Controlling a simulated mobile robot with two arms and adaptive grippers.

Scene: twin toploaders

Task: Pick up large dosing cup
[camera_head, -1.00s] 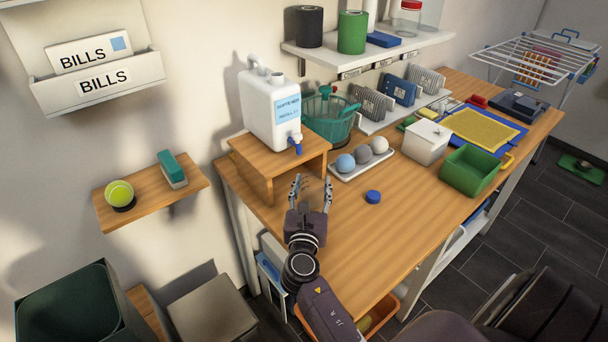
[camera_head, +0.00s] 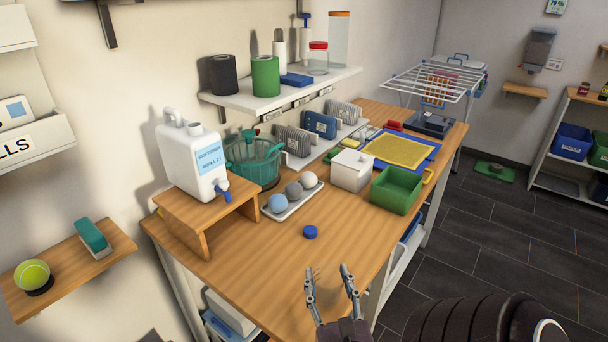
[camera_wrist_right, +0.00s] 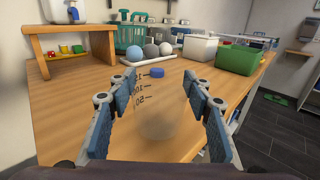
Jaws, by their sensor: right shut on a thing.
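The large dosing cup (camera_wrist_right: 158,112) is clear and nearly invisible; dark volume marks show on its wall in the right wrist view. It is between the two fingers of my right gripper (camera_wrist_right: 157,100), which is shut on it. In the head view, my right gripper (camera_head: 327,270) and the faint marks of the cup (camera_head: 318,275) are over the front part of the wooden bench (camera_head: 255,265). The cup's rim and base are hard to make out. My left gripper is not in view.
A blue cap (camera_head: 310,231) lies on the bench beyond the gripper. A wooden stand (camera_head: 205,213) carries a white dispenser (camera_head: 190,160). A ball tray (camera_head: 293,203), white box (camera_head: 351,170) and green bin (camera_head: 397,190) stand farther back. Bare bench top surrounds the cap.

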